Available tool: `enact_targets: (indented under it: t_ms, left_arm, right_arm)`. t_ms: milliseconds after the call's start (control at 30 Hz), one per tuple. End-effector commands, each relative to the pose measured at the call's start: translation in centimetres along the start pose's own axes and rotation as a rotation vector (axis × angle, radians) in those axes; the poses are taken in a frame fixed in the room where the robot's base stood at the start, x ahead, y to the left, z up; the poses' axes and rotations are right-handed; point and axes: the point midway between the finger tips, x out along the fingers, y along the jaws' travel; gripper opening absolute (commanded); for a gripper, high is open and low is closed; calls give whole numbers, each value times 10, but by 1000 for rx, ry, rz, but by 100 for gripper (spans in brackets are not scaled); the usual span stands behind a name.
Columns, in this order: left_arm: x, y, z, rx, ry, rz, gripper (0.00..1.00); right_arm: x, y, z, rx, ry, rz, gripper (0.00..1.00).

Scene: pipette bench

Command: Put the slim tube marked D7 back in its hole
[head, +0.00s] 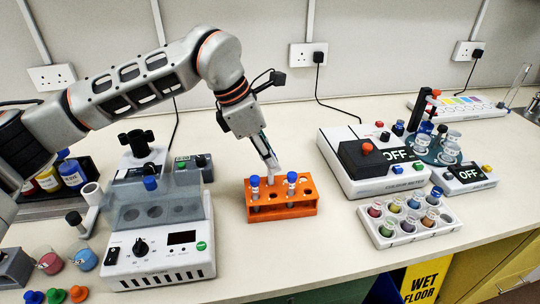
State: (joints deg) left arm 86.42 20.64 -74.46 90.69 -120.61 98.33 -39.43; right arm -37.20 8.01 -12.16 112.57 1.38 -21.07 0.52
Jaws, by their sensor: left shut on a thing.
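An orange rack (283,211) with several holes stands mid-bench. Two slim blue-capped tubes stand in it, one at the left (255,189) and one right of the middle (291,187). My left gripper (272,165) comes down from above, over the rack's back row between those tubes. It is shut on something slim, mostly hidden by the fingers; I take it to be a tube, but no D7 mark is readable. I cannot tell whether its lower end is in a hole. My right gripper is not in view.
Left of the rack stands a grey device (160,262) with a clear cover. At the right are a white device with a black block (365,160) and a white tray of coloured vials (410,218). The bench in front of the rack is clear.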

Motion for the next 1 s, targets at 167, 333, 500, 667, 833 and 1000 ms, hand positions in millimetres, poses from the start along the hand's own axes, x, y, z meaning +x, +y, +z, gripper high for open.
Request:
enact_targets:
  t_ms: [167,333,500,667,833,1000]
  left_arm:
    - [0,0,0,0,0,0,0]
    - [1,0,0,0,0,0,0]
    - [5,0,-2,0,0,0,0]
    - [9,0,-4,0,0,0,0]
    - [13,0,-5,1,0,0,0]
    - [17,0,-7,0,0,0,0]
  right_arm:
    - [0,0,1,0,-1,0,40]
    - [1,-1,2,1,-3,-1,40]
    - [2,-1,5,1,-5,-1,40]
    - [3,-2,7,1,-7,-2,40]
    - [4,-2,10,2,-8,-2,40]
    - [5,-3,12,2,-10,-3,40]
